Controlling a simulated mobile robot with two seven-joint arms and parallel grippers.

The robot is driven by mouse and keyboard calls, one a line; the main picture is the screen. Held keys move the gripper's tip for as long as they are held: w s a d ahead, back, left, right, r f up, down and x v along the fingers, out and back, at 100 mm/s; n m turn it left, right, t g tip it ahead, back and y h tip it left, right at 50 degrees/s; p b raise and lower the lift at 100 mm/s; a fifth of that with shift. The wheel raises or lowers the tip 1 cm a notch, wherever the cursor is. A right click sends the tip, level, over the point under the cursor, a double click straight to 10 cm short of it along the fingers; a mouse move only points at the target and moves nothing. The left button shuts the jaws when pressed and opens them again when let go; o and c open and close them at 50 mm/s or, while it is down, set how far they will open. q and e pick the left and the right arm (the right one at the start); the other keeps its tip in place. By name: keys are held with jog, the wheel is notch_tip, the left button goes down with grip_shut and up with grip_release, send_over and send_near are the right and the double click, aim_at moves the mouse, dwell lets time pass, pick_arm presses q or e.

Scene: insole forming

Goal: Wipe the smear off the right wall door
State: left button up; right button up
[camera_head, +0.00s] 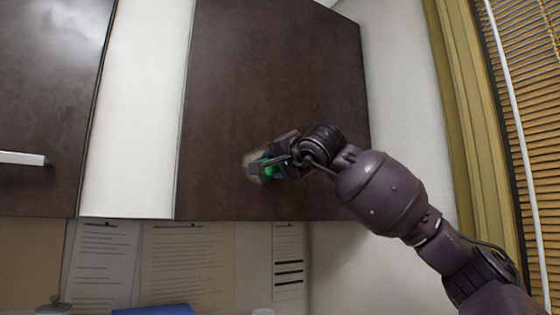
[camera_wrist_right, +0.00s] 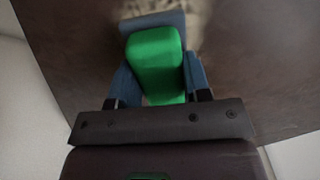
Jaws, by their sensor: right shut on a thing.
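The right wall door (camera_head: 275,85) is a dark brown cabinet panel on the wall. A tan smear (camera_head: 251,162) shows low on it, partly hidden behind my right gripper. My right gripper (camera_head: 268,168) is at the door's lower part, over the smear. In the right wrist view the smear (camera_wrist_right: 203,18) shows beyond the sponge on the brown door (camera_wrist_right: 260,60). Whether the sponge touches the door is hard to tell. My left gripper is not in view.
A dark cabinet door (camera_head: 45,90) with a pale handle (camera_head: 22,158) is at the left, past a white panel (camera_head: 135,110). Papers (camera_head: 187,265) hang below the cabinets. A blue object (camera_head: 155,310) is at the bottom edge. A window blind (camera_head: 530,110) is at the right.

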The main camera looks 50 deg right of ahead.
aim_at(241, 154)
jog(key=shift+w+a+r+p, duration=0.1)
jog(key=shift+w+a+p, duration=0.2)
jog(key=shift+a+p, duration=0.4)
jog(key=shift+w+a, duration=0.3)
jog(key=shift+a, duration=0.65)
jog(key=shift+w+a, duration=0.25)
jog(key=shift+a, duration=0.7)
jog(key=shift+w+a, duration=0.3)
jog(key=shift+a, duration=0.65)
jog(key=shift+r, duration=0.75)
jog(key=shift+s+d+b, duration=0.5)
jog(key=shift+s+d, duration=0.1)
jog(key=shift+d, duration=1.2)
jog(key=shift+s+d+b, duration=0.45)
jog(key=shift+s+d, duration=0.1)
jog(key=shift+d, duration=1.3)
jog(key=shift+s+d+b, duration=0.5)
jog(key=shift+s+d, duration=0.1)
jog(key=shift+d, duration=1.2)
jog(key=b+v, duration=0.2)
jog(key=v, duration=0.4)
jog(key=shift+b, duration=0.3)
